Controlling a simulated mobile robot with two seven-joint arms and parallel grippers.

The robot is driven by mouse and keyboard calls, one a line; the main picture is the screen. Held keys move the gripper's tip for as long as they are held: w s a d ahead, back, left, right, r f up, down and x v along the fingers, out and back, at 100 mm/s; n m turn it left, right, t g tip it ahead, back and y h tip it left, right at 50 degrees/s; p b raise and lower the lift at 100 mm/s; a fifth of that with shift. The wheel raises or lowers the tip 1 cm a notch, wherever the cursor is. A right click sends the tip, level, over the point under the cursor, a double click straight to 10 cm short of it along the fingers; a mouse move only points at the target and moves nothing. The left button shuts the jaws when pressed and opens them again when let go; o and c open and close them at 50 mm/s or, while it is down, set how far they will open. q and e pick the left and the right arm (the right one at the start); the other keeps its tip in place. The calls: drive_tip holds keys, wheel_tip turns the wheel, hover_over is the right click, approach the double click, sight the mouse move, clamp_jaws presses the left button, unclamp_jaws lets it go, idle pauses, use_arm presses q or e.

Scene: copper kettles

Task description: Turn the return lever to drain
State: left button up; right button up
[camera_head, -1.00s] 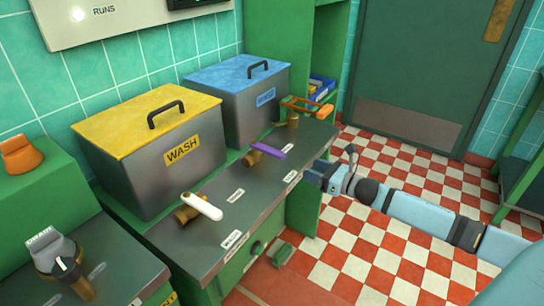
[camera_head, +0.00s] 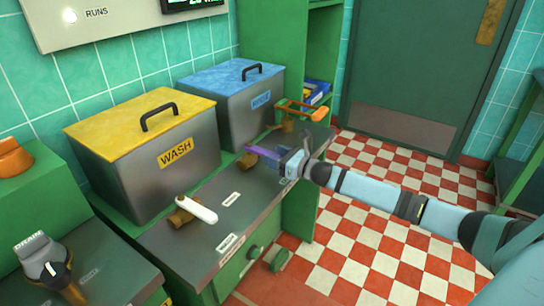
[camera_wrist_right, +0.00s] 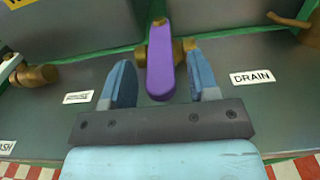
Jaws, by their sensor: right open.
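A purple lever (camera_head: 262,153) on a brass valve sticks out over the grey counter in front of the tanks. It also shows in the right wrist view (camera_wrist_right: 160,70), pointing toward my wrist. My right gripper (camera_head: 284,162) is at the lever's free end, open. In the wrist view its blue fingers (camera_wrist_right: 160,84) stand on either side of the lever, with a gap visible on both sides. A white DRAIN label (camera_wrist_right: 252,77) lies on the counter right of the lever; another label (camera_wrist_right: 78,97) lies to its left, its text unreadable. My left gripper is not in view.
A white-handled valve (camera_head: 197,209) stands nearer, and an orange-handled valve (camera_head: 302,111) farther along the counter. The yellow-lidded WASH tank (camera_head: 165,180) and blue-lidded tank (camera_head: 245,105) stand close behind. The checkered floor (camera_head: 365,240) is open to the right.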

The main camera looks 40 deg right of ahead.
drive_tip(key=shift+w+a, duration=0.25)
drive_tip(key=shift+w, duration=0.45)
drive_tip(key=shift+c, duration=0.2)
clamp_jaws()
drive_tip(key=shift+d, duration=0.15)
